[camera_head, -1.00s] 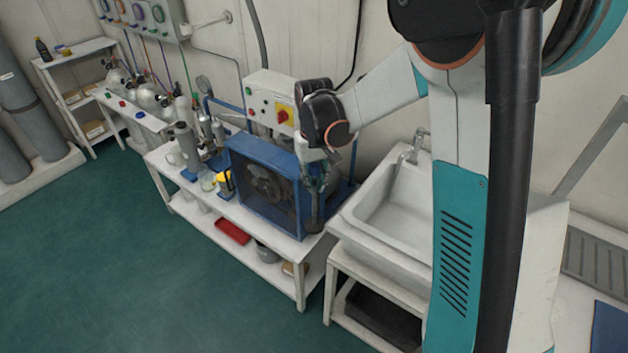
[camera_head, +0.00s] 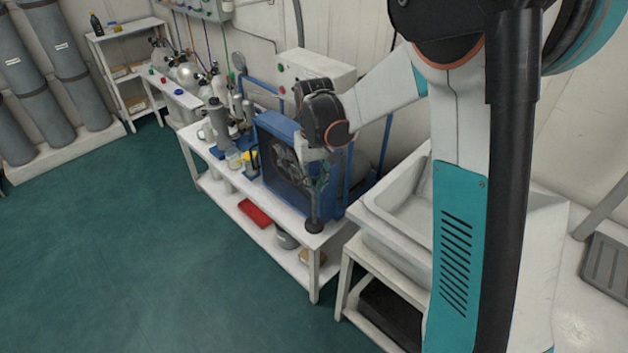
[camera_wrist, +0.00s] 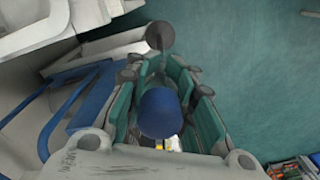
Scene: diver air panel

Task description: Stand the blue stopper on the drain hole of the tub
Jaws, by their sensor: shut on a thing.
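My gripper (camera_head: 317,180) hangs pointing down in front of the blue-framed machine. It is shut on the blue stopper (camera_wrist: 160,113), whose rounded blue top shows between the fingers in the wrist view. A dark round disc (camera_head: 314,226) hangs below the fingers; it appears to be the stopper's lower end and also shows in the wrist view (camera_wrist: 160,35). The white tub (camera_head: 385,235) stands to the right of the gripper, partly covered by my arm. Its drain hole is hidden.
The blue-framed machine (camera_head: 272,165) stands on a white bench (camera_head: 235,183) close behind the gripper. Bottles and jars stand on the bench's left part. A red tray (camera_head: 254,213) lies on its lower shelf. The green floor (camera_head: 150,250) in front is clear.

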